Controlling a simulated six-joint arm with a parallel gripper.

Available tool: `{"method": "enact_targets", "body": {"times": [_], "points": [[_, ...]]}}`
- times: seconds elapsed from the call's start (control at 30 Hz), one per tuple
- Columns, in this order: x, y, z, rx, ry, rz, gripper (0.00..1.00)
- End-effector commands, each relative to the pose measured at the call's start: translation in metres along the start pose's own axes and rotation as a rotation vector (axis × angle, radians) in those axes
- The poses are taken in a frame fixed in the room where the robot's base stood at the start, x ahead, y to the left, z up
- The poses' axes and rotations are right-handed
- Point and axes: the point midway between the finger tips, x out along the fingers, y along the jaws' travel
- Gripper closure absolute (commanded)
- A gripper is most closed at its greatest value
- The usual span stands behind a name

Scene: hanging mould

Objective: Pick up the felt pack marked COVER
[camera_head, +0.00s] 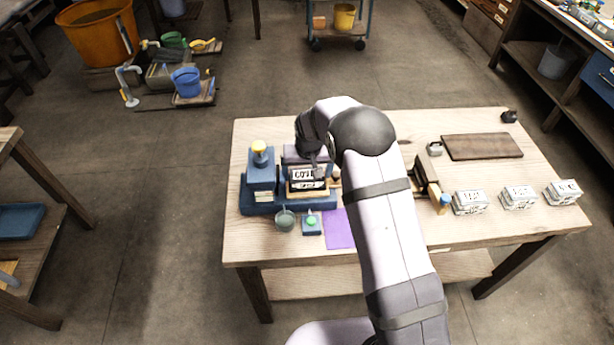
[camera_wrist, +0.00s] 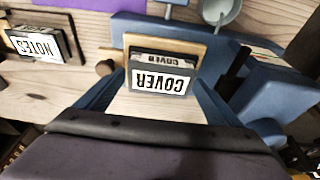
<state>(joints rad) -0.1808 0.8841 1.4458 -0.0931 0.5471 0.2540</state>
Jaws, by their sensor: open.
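The felt pack marked COVER (camera_head: 307,173) stands in a light wooden holder on the blue machine at the table's left side. In the wrist view the pack (camera_wrist: 161,81) shows a white label with its lettering upside down. My gripper (camera_wrist: 155,92) is open, with one blue finger to the left and one to the right of the pack. I cannot tell whether either finger touches it. In the head view my gripper's dark end is above and behind the machine, and its fingertips are hard to make out.
A grey cup (camera_head: 285,221), a green-button box (camera_head: 311,224) and a purple mat (camera_head: 339,230) lie in front of the machine. White labelled blocks (camera_head: 518,197) and a dark board (camera_head: 482,146) are on the right.

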Motion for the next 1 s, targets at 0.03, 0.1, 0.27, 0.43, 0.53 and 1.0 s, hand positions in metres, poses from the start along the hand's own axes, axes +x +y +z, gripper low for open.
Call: {"method": "enact_targets", "body": {"times": [0.03,0.1,0.27,0.43,0.53,1.0], "points": [[0.000,0.000,0.000,0.000,0.000,0.000,0.12],[0.000,0.000,0.000,0.000,0.000,0.000,0.24],[-0.001,0.000,-0.001,0.000,0.001,0.000,0.48],[-0.001,0.000,-0.001,0.000,0.001,0.000,0.48],[-0.003,0.000,-0.001,0.000,0.002,-0.001,0.48],[-0.062,-0.001,-0.019,0.001,0.006,-0.002,0.48]]}}
